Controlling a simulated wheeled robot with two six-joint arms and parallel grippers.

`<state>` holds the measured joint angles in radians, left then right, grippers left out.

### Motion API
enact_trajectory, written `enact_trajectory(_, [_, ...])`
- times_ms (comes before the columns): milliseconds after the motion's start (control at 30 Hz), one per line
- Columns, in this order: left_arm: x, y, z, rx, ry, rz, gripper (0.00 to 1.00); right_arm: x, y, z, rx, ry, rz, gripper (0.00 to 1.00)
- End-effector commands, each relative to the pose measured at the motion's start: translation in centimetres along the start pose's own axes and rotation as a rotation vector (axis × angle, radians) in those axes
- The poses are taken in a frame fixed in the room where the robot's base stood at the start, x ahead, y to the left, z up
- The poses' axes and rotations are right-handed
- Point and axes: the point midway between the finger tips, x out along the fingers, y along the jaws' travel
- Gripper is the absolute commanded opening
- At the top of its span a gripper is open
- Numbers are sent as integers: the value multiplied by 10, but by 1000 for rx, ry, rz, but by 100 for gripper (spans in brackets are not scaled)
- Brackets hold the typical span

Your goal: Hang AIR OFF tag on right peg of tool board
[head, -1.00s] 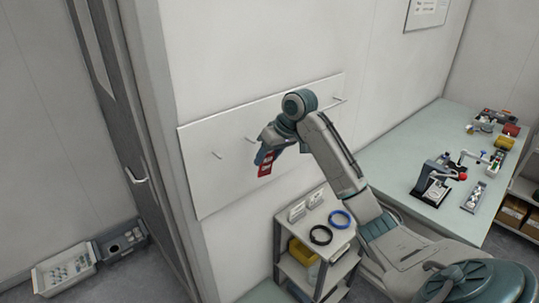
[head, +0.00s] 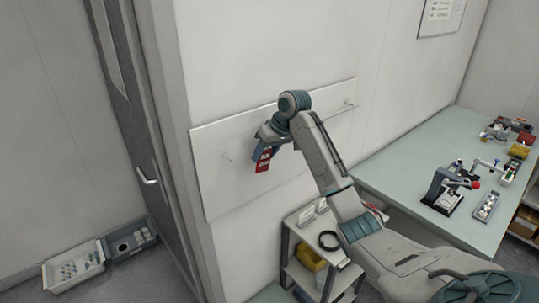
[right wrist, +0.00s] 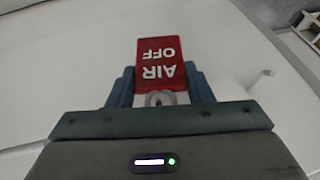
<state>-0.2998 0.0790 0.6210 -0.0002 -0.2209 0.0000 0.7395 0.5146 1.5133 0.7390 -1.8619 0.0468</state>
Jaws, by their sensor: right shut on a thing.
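The red AIR OFF tag (head: 263,160) is held by my right gripper (head: 265,147), in front of the white tool board (head: 225,187). In the right wrist view the tag (right wrist: 161,61) lies between the two blue fingers (right wrist: 160,88), its lettering upside down, with a pale ring at its near end. The right peg (head: 350,104) shows near the board's right end, clear of the gripper and to its right. A left peg (head: 227,157) shows left of the tag. My gripper and arm cover the middle of the board. My left gripper is not in view.
A green-topped table (head: 410,165) with several devices is at right. A door (head: 135,130) is at left.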

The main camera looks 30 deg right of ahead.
Motion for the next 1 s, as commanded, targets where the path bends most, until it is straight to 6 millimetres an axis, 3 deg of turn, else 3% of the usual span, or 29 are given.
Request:
enact_trajectory(400, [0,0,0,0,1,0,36,14,2,-17,1,1,0,21])
enact_trajectory(1000, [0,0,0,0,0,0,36,19,3,-19,0,1,1,21])
